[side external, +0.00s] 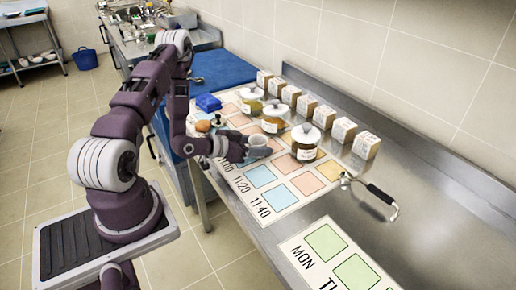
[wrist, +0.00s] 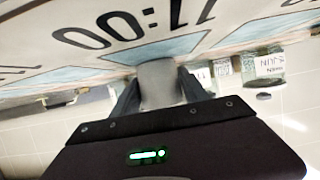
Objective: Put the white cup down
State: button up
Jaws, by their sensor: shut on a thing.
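The white cup (side external: 258,141) is at the near edge of the printed sheet with colored squares (side external: 243,198). It looks upright in the side view. My gripper (side external: 247,152) is shut on it, reaching in from the left. In the wrist view, the cup (wrist: 159,84) sits between the two dark fingers of my gripper (wrist: 158,92), over or beside a pale blue square near the printed "11:00". Whether the cup's base touches the sheet or hovers just above it I cannot tell.
Glass jars with white lids (side external: 305,142) stand on the sheet just right of the cup. Small boxes (side external: 343,131) line the back.

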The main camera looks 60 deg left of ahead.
grip_shut()
jog(key=shift+r, duration=0.1)
notch_tip(320, 180, up, 10)
